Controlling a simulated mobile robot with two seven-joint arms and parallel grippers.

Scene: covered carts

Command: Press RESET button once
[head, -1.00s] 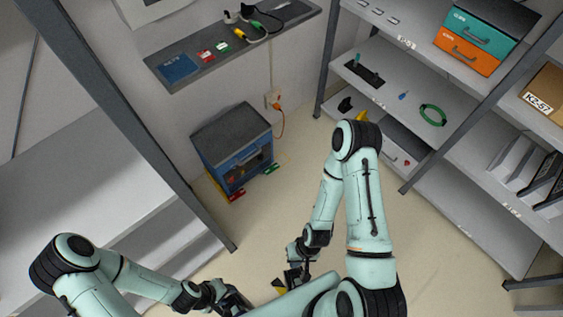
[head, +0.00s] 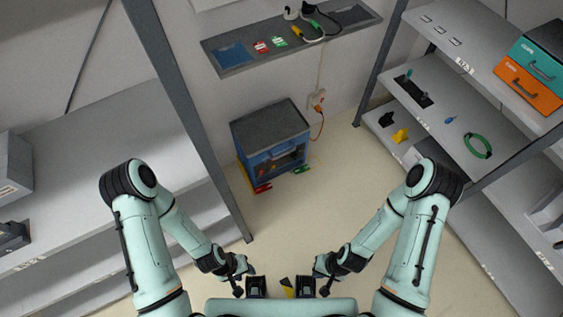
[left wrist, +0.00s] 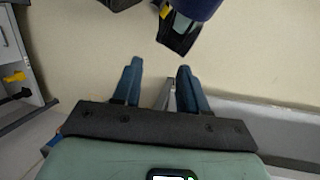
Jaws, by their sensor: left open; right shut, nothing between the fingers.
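No button marked RESET can be made out in either view. A red tile (head: 261,47) and a green tile (head: 279,42) sit on the grey wall shelf (head: 290,43) at the top of the head view, too small to read. My left gripper (head: 244,279) is low in the head view, far from that shelf. The left wrist view shows its two blue fingers (left wrist: 160,84) apart with nothing between them. My right gripper (head: 318,279) is close beside it, shut and empty.
A blue cart (head: 271,135) with a dark top stands against the wall, near an orange cable (head: 321,124). A grey rack (head: 478,85) stands at right, with teal and orange drawers (head: 530,80). Another shelf unit (head: 95,150) stands at left.

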